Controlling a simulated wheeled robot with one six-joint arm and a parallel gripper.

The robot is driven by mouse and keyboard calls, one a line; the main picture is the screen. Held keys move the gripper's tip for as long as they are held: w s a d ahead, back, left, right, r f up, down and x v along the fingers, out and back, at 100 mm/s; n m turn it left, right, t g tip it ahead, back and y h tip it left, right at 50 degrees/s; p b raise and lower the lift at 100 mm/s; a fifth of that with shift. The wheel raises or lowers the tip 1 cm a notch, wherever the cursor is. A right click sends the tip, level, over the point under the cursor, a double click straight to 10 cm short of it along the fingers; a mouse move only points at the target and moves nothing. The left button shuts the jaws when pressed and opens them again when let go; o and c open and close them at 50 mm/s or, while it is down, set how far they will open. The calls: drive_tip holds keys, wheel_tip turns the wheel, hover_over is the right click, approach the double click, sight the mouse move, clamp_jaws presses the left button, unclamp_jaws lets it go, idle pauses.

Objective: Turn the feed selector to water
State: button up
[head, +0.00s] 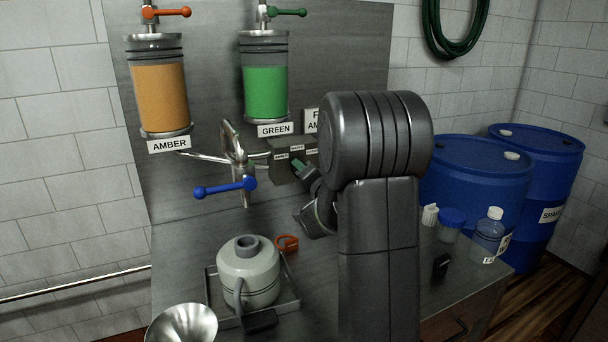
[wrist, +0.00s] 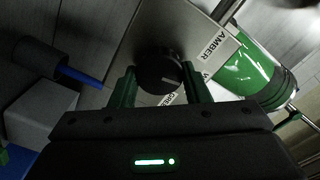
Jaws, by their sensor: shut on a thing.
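The feed selector is a grey box (head: 284,172) with small white labels, on the steel panel below the green tank in the head view. Its round black knob (wrist: 158,72) shows in the wrist view, with a short pale mark on its face. Around it are an AMBER label (wrist: 215,46), a partly hidden label starting with W, and a partly covered label reading GRE. My gripper (wrist: 161,88) has its two green fingers on either side of the knob, shut on it. In the head view my gripper (head: 302,171) reaches the box from the right; my arm hides part of it.
The amber tank (head: 157,90) and green tank (head: 265,88) hang above. A blue valve lever (head: 225,188) sits left of the box. A grey jug (head: 248,273) stands on a tray below, beside a funnel (head: 182,325). Bottles and blue drums (head: 475,178) are at right.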

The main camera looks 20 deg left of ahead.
drive_tip(key=shift+m, duration=1)
drive_tip(key=o, duration=1)
drive_tip(key=shift+c, duration=0.2)
drive_tip(key=b+v, duration=0.2)
drive_tip(key=v, duration=1.1)
drive_tip(key=shift+s+d, duration=0.2)
drive_tip(key=shift+d, duration=0.15)
